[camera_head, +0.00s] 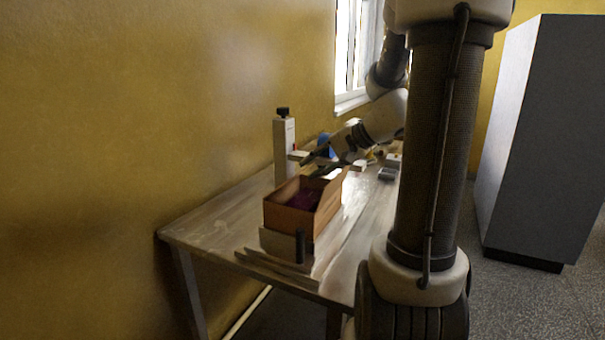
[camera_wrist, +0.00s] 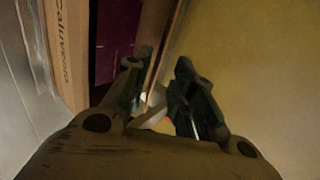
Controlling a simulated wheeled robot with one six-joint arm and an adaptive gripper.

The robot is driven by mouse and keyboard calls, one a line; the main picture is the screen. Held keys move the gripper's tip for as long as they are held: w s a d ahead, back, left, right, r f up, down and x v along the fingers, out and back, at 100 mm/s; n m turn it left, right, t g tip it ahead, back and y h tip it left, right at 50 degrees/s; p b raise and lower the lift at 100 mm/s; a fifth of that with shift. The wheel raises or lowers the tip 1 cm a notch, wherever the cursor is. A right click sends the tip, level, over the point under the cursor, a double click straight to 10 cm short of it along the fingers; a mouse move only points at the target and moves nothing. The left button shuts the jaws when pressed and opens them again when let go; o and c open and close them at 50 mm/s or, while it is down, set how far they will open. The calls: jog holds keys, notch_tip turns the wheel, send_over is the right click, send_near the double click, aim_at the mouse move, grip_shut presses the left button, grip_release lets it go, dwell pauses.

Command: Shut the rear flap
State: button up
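An open-topped cardboard box (camera_head: 287,223) stands on the table, with something dark purple (camera_head: 304,199) inside. A flap (camera_head: 329,203) stands up along its right side in the head view. In the wrist view, a printed cardboard panel (camera_wrist: 66,50) is at the left, and the purple content (camera_wrist: 117,40) shows beside it. A narrow brown cardboard edge (camera_wrist: 158,45), on the yellow wall's side, runs down towards my fingers. My gripper (camera_wrist: 163,64) is open, its fingers apart near that edge. In the head view my gripper (camera_head: 312,158) is over the box's far end. I cannot tell whether it touches.
A white upright device (camera_head: 284,150) with a black top stands behind the box by the yellow wall. A beige block (camera_head: 277,241) and a black post (camera_head: 300,246) are at the box's near end. Small items lie farther along the table (camera_head: 205,228). A grey cabinet (camera_head: 540,140) stands right.

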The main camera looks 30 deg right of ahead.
jog(key=v, duration=0.6)
jog(key=shift+c, duration=0.2)
